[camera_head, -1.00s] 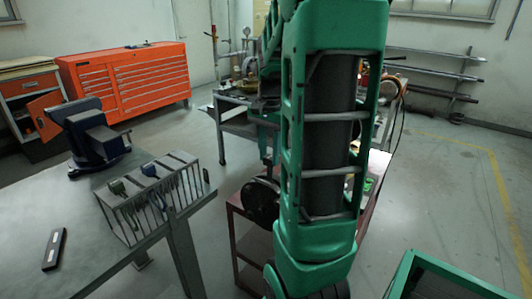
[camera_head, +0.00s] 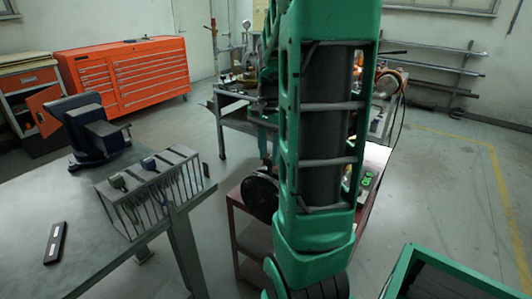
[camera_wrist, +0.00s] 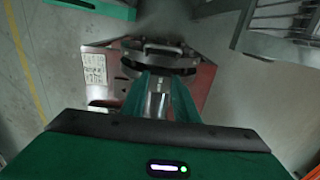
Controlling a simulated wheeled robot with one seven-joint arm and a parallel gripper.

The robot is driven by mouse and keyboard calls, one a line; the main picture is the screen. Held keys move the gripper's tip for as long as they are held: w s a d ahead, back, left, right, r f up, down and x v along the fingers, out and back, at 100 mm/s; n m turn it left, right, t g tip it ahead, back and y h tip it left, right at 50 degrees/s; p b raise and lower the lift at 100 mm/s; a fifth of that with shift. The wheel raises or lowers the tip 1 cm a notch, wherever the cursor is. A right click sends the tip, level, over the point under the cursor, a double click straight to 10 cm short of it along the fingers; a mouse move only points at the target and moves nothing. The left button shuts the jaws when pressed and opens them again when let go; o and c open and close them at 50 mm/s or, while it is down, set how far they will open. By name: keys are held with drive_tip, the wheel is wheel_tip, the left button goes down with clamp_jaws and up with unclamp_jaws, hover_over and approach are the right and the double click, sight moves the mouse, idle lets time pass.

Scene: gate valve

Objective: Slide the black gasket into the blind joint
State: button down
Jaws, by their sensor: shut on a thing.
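In the wrist view my gripper (camera_wrist: 159,78) reaches down with its two green fingers close together. They are shut on the black gasket (camera_wrist: 128,69), which shows as a dark rim on both sides of the fingertips. A round grey metal fitting (camera_wrist: 160,49), seemingly the blind joint, lies just beyond the fingertips. I cannot tell whether the gasket is inside the joint's gap or only beside it. In the head view my green arm hides the gripper and the gasket.
A red cart (camera_wrist: 203,84) lies under the fitting, with a white printed sheet (camera_wrist: 94,69). In the head view a grey table (camera_head: 90,225) with a blue vise (camera_head: 92,135) and a wire rack (camera_head: 150,190) stands left. Open floor (camera_head: 435,180) lies right.

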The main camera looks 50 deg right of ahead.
drive_tip(key=shift+f, duration=1.7)
drive_tip(key=c, duration=1.3)
unclamp_jaws()
wheel_tip(320, 180, up, 11)
drive_tip(key=shift+f, duration=0.15)
drive_tip(key=s+a+f+n, duration=0.3)
drive_tip(key=s+a+n, duration=0.2)
drive_tip(key=s+a, duration=0.2)
drive_tip(key=s+a+f+n, duration=0.4)
drive_tip(key=s+a, duration=0.3)
drive_tip(key=a, duration=0.2)
drive_tip(key=shift+n, duration=0.8)
